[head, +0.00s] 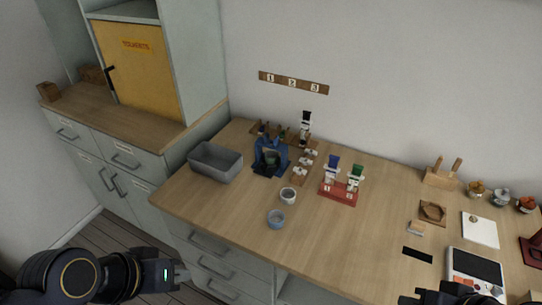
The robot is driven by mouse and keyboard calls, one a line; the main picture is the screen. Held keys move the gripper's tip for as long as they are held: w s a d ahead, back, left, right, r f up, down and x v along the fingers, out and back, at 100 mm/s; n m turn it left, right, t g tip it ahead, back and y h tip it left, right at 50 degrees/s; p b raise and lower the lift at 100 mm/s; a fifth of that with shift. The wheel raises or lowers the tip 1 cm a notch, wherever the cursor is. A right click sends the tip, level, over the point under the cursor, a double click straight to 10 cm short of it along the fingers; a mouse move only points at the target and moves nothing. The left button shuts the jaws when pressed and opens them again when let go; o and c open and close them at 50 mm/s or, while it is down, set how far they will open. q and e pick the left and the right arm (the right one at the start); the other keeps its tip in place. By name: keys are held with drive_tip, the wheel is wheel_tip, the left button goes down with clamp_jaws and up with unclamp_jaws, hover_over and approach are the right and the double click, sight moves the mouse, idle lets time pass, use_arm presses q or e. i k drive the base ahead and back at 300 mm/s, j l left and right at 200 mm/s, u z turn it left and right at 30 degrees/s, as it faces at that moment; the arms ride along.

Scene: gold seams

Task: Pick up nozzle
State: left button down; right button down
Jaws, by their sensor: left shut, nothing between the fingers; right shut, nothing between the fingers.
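I cannot tell for sure which item is the nozzle. Several small white pieces (308,164) sit on small wooden blocks beside a blue device (270,155) at the back of the workbench (235,218). A red rack (338,194) marked 1 and 2 holds upright white pieces with a blue top (334,160) and a green top (357,171). My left gripper (183,275) is shut and empty, left of the bench's front edge. My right gripper (428,298) is shut and empty at the bottom edge, partly cut off, far from these items.
A grey bin (216,162), a white cup (288,195) and a blue cup (276,219) stand on the left half. A scale (475,272), a white pad (480,230) and small bowls (501,196) are at right. The front middle of the bench is clear.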

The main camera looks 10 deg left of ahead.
sight(299, 171)
drive_tip(key=i+z, duration=0.1)
drive_tip(key=z, duration=0.3)
drive_tip(key=i+l+z, duration=0.1)
drive_tip(key=z, duration=0.3)
drive_tip(key=i+z, duration=0.15)
drive_tip(key=z, duration=0.25)
